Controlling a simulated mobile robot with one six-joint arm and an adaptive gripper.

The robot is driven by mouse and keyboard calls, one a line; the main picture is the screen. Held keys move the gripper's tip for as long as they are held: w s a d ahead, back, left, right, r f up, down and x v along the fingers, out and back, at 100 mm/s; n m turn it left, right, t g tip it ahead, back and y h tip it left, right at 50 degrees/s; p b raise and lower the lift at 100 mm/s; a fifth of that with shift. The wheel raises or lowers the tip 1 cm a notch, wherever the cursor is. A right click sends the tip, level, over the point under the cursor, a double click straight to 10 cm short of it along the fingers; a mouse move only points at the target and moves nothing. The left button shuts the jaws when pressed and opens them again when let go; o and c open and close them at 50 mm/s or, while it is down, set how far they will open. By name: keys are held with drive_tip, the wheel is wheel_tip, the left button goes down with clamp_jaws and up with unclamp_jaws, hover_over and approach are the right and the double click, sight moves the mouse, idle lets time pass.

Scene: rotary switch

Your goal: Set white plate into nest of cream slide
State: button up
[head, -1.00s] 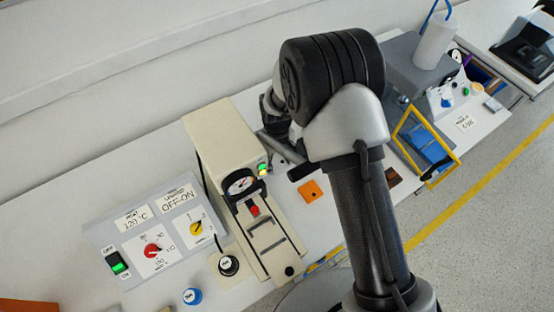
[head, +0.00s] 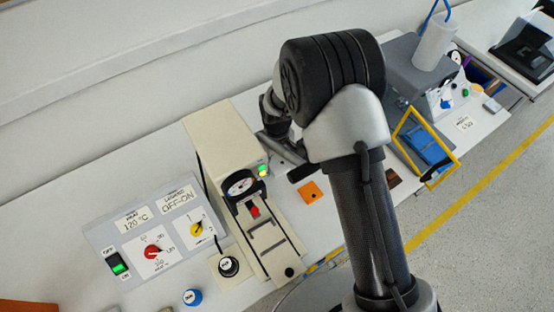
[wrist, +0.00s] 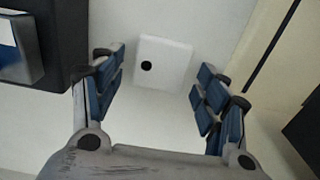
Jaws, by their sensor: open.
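The white plate (wrist: 178,62) is a small square with a dark round hole. It lies flat on the pale bench top in the wrist view, between the fingers of my gripper (wrist: 160,70). The fingers are open, one on each side, with gaps to the plate. In the head view my arm hides the plate and most of the gripper. The cream slide (head: 278,262) extends from the front of the cream machine (head: 222,137). It has dark crossbars, a red part near the dial end and a black knob at its outer end. Nothing white shows on it.
An orange plate (head: 313,192) with a hole and a brown plate (head: 393,177) lie right of the slide. A control panel (head: 160,230) with dials stands at left. A yellow frame (head: 456,161) stands at right. The cream machine rises close to the gripper's right in the wrist view.

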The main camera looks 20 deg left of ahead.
sight(277, 164)
wheel_tip(277, 164, up, 12)
drive_tip(key=p, duration=0.3)
drive_tip(key=shift+f, duration=0.1)
